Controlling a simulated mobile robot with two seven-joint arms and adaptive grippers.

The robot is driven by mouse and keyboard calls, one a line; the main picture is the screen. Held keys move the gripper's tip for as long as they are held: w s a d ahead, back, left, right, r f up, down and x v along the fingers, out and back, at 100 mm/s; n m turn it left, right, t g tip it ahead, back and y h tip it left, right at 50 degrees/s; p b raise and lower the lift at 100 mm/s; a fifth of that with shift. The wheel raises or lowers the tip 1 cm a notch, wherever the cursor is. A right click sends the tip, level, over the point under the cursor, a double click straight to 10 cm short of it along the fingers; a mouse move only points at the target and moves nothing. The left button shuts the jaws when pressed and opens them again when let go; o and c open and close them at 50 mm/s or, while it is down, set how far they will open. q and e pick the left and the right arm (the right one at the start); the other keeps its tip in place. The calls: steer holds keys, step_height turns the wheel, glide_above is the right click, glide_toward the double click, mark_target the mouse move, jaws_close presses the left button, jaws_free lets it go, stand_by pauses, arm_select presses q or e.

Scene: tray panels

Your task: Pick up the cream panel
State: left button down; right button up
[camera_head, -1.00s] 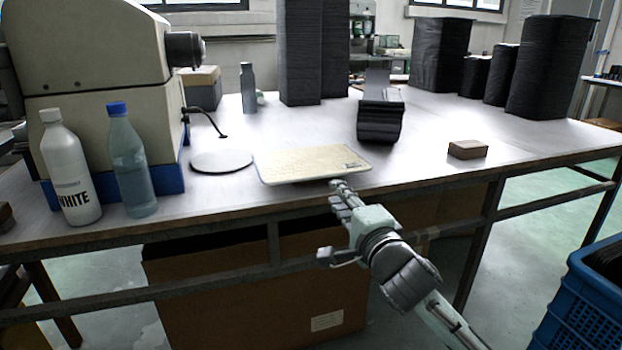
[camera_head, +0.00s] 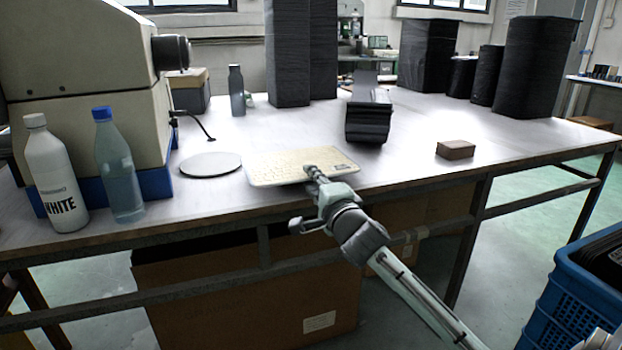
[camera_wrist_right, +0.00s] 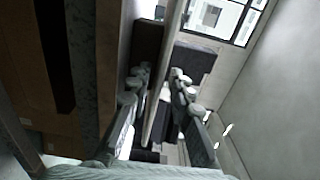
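The cream panel (camera_head: 278,167) is a flat, rounded rectangle near the front edge of the table, with a small dark label at its right end. My right gripper (camera_head: 312,173) is at the panel's front edge, and its fingers overlap the panel in the head view. In the right wrist view, the fingers (camera_wrist_right: 160,100) are apart, one on each side. A thin pale strip runs between them and looks like the panel seen edge-on. I cannot tell whether either finger touches it. My left gripper is not in view.
A grey disc (camera_head: 211,165) lies left of the panel. Two bottles (camera_head: 119,170) stand further left by the beige machine (camera_head: 80,60). A black stack (camera_head: 368,122) is behind, and a brown block (camera_head: 455,150) lies to the right. A blue crate (camera_head: 575,295) stands at lower right.

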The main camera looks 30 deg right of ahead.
steer(key=shift+c, duration=0.3)
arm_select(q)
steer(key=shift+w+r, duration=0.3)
arm_select(e)
steer(key=c, duration=0.4)
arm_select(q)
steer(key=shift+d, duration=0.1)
arm_select(e)
jaws_close()
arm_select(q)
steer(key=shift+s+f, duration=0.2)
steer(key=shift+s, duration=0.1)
arm_select(e)
steer(key=shift+r, duration=0.1)
